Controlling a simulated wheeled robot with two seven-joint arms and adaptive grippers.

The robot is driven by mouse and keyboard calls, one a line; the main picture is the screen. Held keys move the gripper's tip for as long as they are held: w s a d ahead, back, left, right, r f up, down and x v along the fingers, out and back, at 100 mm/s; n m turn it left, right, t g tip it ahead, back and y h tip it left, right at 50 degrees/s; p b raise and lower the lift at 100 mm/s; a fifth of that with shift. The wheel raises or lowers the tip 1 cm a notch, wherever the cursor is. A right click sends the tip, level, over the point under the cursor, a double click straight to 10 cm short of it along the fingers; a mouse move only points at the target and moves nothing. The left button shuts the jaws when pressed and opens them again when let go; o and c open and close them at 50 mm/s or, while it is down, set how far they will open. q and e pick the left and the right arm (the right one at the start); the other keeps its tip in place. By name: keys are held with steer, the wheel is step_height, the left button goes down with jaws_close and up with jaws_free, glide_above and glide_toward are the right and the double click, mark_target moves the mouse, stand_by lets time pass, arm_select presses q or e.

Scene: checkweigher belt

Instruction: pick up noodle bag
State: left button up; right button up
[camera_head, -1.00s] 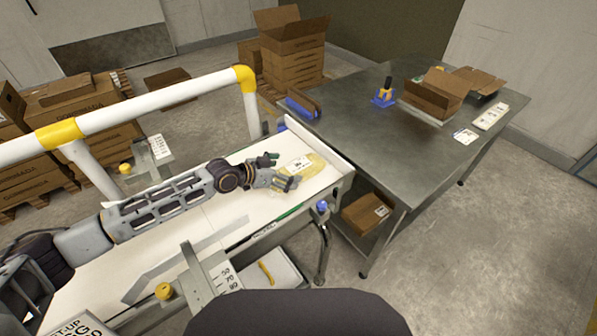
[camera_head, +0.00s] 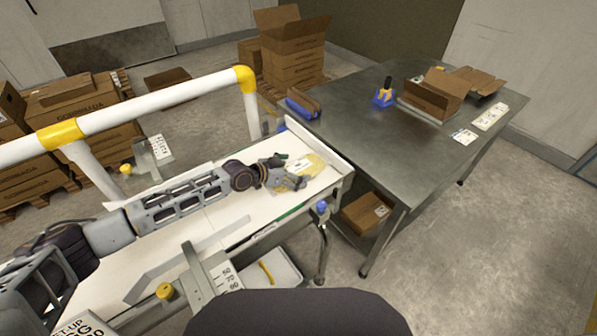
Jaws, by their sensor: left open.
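The noodle bag (camera_head: 318,164) is a pale yellow, see-through packet with a white label. It lies at the far right end of the white belt (camera_head: 215,222), against the end stop. My left gripper (camera_head: 293,172) is open and at the bag's left side, with its fingers partly over the bag. The fingers hide part of the bag, and I cannot tell whether they touch it. My right gripper is not in view.
A white and yellow guard rail (camera_head: 160,103) runs behind the belt. A steel table (camera_head: 380,145) stands to the right, holding an open carton (camera_head: 435,95) and a blue tape dispenser (camera_head: 384,95). A raised end plate (camera_head: 318,145) closes the belt's end.

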mark_target(296, 167)
arm_select(q)
steer(key=shift+w+d+f, duration=0.15)
steer(key=shift+d, duration=0.05)
stand_by(0.4)
steer(key=c, duration=1.4)
steer(key=shift+c, duration=0.2)
steer(key=shift+r, duration=0.65)
step_height(296, 167, up, 17)
